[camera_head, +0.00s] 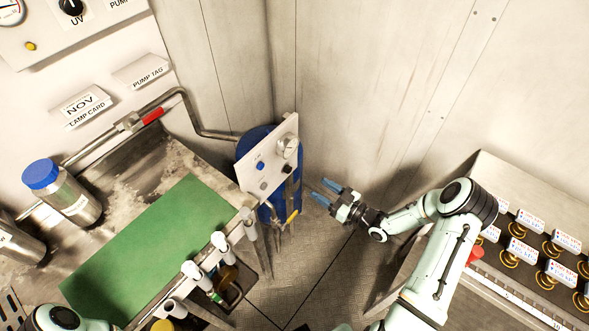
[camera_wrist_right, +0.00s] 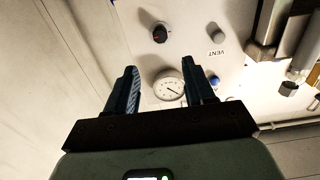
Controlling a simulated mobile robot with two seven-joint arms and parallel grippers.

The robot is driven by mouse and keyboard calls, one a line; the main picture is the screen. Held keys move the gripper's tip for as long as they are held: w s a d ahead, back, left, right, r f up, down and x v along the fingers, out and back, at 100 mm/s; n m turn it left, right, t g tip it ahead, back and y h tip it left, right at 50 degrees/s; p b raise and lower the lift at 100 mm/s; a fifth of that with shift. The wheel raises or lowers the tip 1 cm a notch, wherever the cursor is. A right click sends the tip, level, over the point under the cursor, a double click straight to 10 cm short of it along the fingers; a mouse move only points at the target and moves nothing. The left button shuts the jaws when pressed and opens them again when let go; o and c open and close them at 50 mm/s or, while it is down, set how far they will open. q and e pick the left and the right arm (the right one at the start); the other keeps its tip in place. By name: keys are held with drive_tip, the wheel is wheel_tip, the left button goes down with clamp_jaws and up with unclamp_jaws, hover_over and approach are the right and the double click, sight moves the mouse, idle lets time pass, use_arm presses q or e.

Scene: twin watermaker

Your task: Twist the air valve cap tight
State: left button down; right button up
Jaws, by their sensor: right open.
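A white panel (camera_head: 250,178) stands in front of a blue tank (camera_head: 247,146). It carries a round gauge (camera_head: 287,147), a black knob (camera_head: 289,168), a blue cap (camera_head: 260,165) and a grey cap (camera_head: 264,185). No label reading air valve is legible, so I cannot tell which is the air valve cap. My right gripper (camera_head: 328,191) is open and empty, to the right of the panel and apart from it. In the right wrist view, its fingers (camera_wrist_right: 158,88) frame the gauge (camera_wrist_right: 168,85); the blue cap (camera_wrist_right: 214,80) and the grey cap marked VENT (camera_wrist_right: 218,37) lie to the right.
A steel bench with a green mat (camera_head: 150,245) lies left of the panel. A steel bottle with a blue lid (camera_head: 41,174) stands on it. A console with brass-coloured fittings (camera_head: 549,247) is at the right. The floor between them is open.

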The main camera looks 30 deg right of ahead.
sight(290, 170)
drive_tip(key=p+x, duration=0.1)
drive_tip(key=x, duration=0.4)
drive_tip(key=p+x, duration=0.1)
drive_tip(key=x, duration=0.4)
drive_tip(key=shift+a+r, duration=0.1)
drive_tip(key=shift+r, duration=0.15)
drive_tip(key=shift+p+x, duration=0.45)
drive_tip(key=shift+x, duration=0.4)
use_arm(q)
drive_tip(key=w+r, duration=0.1)
drive_tip(key=r, duration=0.1)
drive_tip(key=w+r, duration=0.2)
use_arm(e)
drive_tip(key=shift+f, duration=0.15)
use_arm(q)
drive_tip(key=shift+s, duration=0.1)
use_arm(e)
clamp_jaws()
